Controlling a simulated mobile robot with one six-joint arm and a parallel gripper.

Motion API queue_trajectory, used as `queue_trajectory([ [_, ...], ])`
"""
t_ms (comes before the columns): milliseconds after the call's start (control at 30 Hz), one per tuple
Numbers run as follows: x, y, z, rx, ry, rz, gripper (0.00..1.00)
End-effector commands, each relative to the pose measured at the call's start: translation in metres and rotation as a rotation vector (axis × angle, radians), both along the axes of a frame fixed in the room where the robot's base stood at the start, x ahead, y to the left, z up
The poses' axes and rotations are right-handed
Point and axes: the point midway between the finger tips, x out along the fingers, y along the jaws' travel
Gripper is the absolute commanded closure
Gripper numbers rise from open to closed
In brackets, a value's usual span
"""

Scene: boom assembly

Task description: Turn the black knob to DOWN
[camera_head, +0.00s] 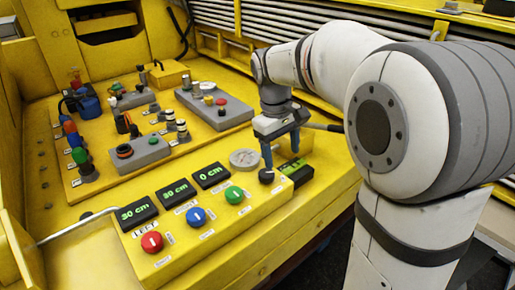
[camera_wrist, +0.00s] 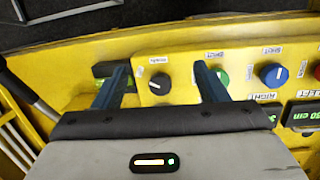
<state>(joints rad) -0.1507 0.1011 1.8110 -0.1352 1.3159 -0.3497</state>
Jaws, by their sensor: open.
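The black knob (camera_head: 266,176) sits on the right end of the yellow control box in the head view. In the wrist view the black knob (camera_wrist: 159,84) lies between my two blue fingers and carries a white pointer mark; no DOWN label is readable beside it. My gripper (camera_head: 281,149) is open and points down over this end of the box. In the wrist view the fingers of my gripper (camera_wrist: 162,70) are apart, with a gap on each side of the knob. Contact with the panel cannot be told.
Green (camera_head: 234,194), blue (camera_head: 196,216) and red (camera_head: 152,242) knobs line the box to the left. Black displays (camera_head: 175,193) and a round gauge (camera_head: 244,159) stand behind them. A small black display (camera_head: 293,168) is close to the fingers. Several connectors and grey blocks (camera_head: 215,108) fill the board behind.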

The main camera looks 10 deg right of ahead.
Motion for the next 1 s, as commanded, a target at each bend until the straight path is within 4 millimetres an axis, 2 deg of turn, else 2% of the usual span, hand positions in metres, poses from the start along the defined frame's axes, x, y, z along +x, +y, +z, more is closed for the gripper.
queue_trajectory([
  [33,0.019,0.008,-0.011,-0.015,0.039,0.044,0.34],
  [200,0.067,0.029,-0.035,-0.063,0.153,0.178,0.34],
  [400,0.098,0.046,-0.057,-0.096,0.239,0.275,0.34],
  [500,0.103,0.049,-0.062,-0.103,0.257,0.294,0.34],
  [667,0.102,0.047,-0.074,-0.105,0.265,0.299,0.34],
  [1000,0.088,0.031,-0.121,-0.104,0.263,0.297,0.34],
])
